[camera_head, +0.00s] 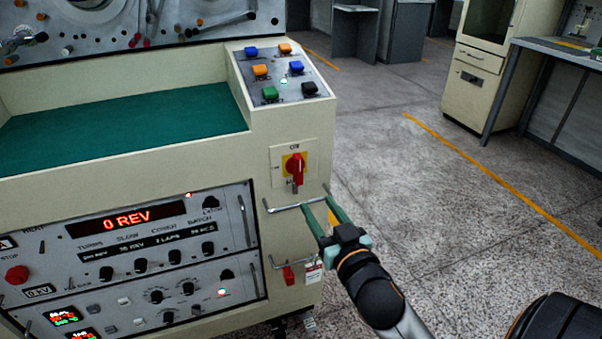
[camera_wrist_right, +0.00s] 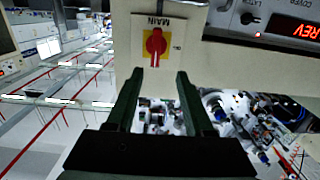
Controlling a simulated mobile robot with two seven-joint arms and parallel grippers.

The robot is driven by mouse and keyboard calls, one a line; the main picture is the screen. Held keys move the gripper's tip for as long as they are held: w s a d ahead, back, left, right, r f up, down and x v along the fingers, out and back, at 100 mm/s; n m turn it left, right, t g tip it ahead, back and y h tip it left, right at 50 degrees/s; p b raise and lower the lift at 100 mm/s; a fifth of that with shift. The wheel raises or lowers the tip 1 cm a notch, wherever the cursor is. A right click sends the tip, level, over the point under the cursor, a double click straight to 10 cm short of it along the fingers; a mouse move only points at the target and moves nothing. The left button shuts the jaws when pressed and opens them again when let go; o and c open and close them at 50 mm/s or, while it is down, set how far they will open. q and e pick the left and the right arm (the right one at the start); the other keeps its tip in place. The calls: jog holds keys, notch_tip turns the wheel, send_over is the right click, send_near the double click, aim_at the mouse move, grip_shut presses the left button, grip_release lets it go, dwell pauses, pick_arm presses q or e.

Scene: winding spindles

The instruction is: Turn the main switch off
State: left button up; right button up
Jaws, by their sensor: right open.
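The main switch (camera_head: 295,168) is a red knob on a yellow square, set in a pale plate on the front of the cream machine. Its handle stands upright in the head view, with "ON" lettered above it. In the right wrist view the red knob (camera_wrist_right: 155,42) shows beyond the fingers, under the "MAIN" lettering. My right gripper (camera_head: 316,203) is open and empty, just below and to the right of the switch, apart from it. In the right wrist view its two fingers (camera_wrist_right: 159,74) point toward the knob. My left gripper is not in view.
A metal handle bar (camera_head: 298,206) sits below the switch, close to the right fingers. A display panel (camera_head: 130,220) reading "0 REV" is to the left. Coloured push buttons (camera_head: 283,72) lie on the top above. Open floor (camera_head: 420,190) spreads to the right.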

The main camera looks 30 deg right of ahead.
aim_at(300, 169)
jog(key=x, duration=0.4)
jog(key=b+x, duration=0.1)
jog(key=x, duration=0.3)
jog(key=r+x, duration=0.1)
jog(key=x, duration=0.3)
jog(key=shift+s+d, duration=0.1)
jog(key=shift+d, duration=0.3)
jog(key=shift+w+d+f, duration=0.1)
jog(key=shift+w, duration=0.5)
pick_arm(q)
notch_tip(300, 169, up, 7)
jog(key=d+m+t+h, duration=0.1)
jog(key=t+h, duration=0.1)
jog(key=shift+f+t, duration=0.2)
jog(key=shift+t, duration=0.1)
pick_arm(e)
grip_shut()
